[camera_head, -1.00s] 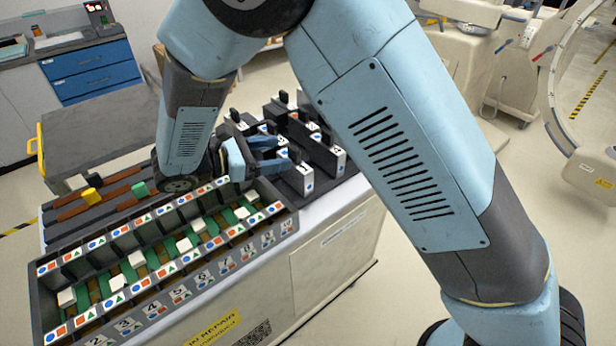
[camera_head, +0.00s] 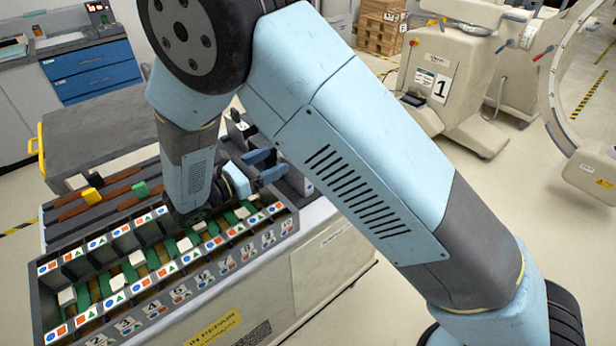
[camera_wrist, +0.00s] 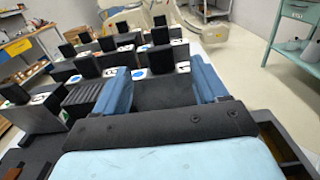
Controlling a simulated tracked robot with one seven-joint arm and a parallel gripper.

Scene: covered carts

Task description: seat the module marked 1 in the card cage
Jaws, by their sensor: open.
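The card cage (camera_head: 60,315) is the long dark box at front left in the head view, with numbered, shape-marked slots. My gripper (camera_head: 266,166) is beyond its far right corner, partly hidden by my arm. In the wrist view my gripper (camera_wrist: 158,68) is open, its blue fingers wide apart and pointing towards a dark module (camera_wrist: 161,60). That module has a black upright handle and a white top with a blue mark on its left. Whether the fingers reach around it is unclear.
Several other dark modules (camera_wrist: 23,118) with handles stand left of and beyond the gripper. Brown rails with a yellow block (camera_head: 93,195) and a green block (camera_head: 141,189) lie behind the cage. A dark-topped cart (camera_head: 95,130) stands at back left. Open floor lies right.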

